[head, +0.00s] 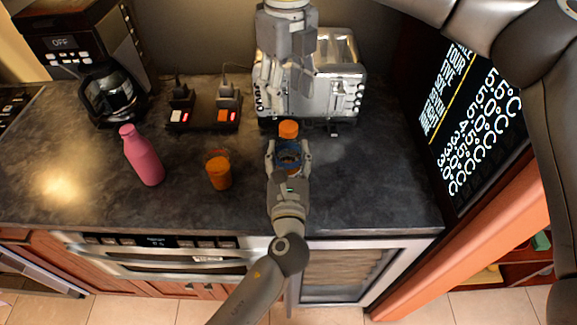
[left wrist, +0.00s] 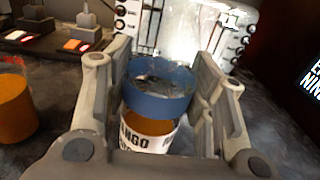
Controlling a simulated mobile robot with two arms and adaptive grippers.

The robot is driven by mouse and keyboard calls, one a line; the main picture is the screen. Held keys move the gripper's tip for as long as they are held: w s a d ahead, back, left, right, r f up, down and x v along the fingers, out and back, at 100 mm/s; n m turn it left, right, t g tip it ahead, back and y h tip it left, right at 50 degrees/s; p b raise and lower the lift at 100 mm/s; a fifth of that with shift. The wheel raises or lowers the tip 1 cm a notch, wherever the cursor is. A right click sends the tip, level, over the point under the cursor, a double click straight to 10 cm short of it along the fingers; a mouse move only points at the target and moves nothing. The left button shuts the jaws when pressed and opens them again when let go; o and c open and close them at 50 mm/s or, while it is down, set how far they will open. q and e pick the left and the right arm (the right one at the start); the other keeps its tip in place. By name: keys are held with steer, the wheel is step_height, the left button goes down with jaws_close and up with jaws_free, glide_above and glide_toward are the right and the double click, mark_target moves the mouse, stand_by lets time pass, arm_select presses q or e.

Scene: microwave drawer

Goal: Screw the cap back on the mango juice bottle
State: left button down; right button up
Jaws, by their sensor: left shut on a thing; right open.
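My left gripper (head: 288,150) is shut on the mango juice bottle, which shows between its fingers in the left wrist view (left wrist: 150,133). The bottle has a white label with dark letters reading MANGO and orange showing above it. A dark blue round part (left wrist: 160,90) sits above the label. In the head view an orange round piece (head: 288,129) shows just beyond the blue part; I cannot tell whether it is joined to the bottle. My right gripper (head: 280,80) is open, pointing down in front of the toaster, above and beyond the left gripper.
A silver toaster (head: 340,80) stands behind. An orange cup (head: 219,172) and a pink bottle (head: 143,157) stand to the left. A power strip (head: 203,114) and a coffee maker (head: 85,45) are at the back left. The counter (head: 375,190) is clear at the right.

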steer(key=n, duration=0.4)
steer(key=shift+n, duration=0.4)
steer(key=n, duration=1.9)
steer(key=shift+n, duration=0.3)
steer(key=n, duration=0.7)
steer(key=shift+d+n, duration=0.1)
steer(key=shift+n, duration=0.2)
